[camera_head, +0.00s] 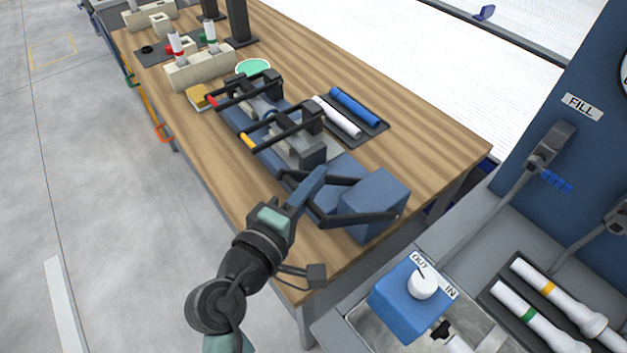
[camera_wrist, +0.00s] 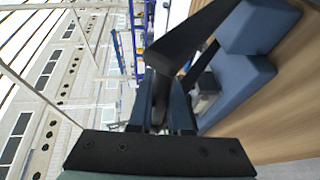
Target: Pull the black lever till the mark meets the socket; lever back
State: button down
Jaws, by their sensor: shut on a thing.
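The black lever (camera_head: 368,217) is a frame of dark bars on a blue machine (camera_head: 372,195) at the near end of the wooden workbench. In the wrist view, a thick dark bar of the lever (camera_wrist: 192,42) runs down between my fingers, beside the machine's blue blocks (camera_wrist: 240,78). My gripper (camera_head: 312,186) is shut on the lever's end, at the machine's left side. The wrist view shows my gripper (camera_wrist: 161,112) with the bar between both blue fingers. I cannot make out the mark or the socket; the arm and machine may hide them.
Two clamps with a red handle (camera_head: 228,98) and a yellow handle (camera_head: 268,135) stand farther along the bench. A white and a blue pipe (camera_head: 354,107) lie on a dark tray. A fill station (camera_head: 420,290) stands at right. Open floor lies left.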

jog(key=shift+r, duration=0.2)
jog(key=w+d+r+m+g+y+p, duration=0.1)
jog(key=w+d+r+g+y+p, duration=0.1)
jog(key=w+d+p, duration=0.4)
jog(key=w+d+r+m+g+y+p, duration=0.1)
jog(key=w+d+r+g+y+p, duration=0.2)
jog(key=w+d+p, duration=0.3)
jog(key=shift+w+d+r+m+g+y+p, duration=0.3)
jog(key=shift+d+g+y+p, duration=0.55)
jog(key=shift+d+p, duration=2.65)
jog(key=shift+a+f+p, duration=0.15)
jog(key=shift+a+p, duration=0.55)
jog(key=shift+a, duration=0.05)
jog(key=c, duration=0.8)
grip_release()
jog(key=shift+w, duration=0.1)
jog(key=shift+c, duration=0.2)
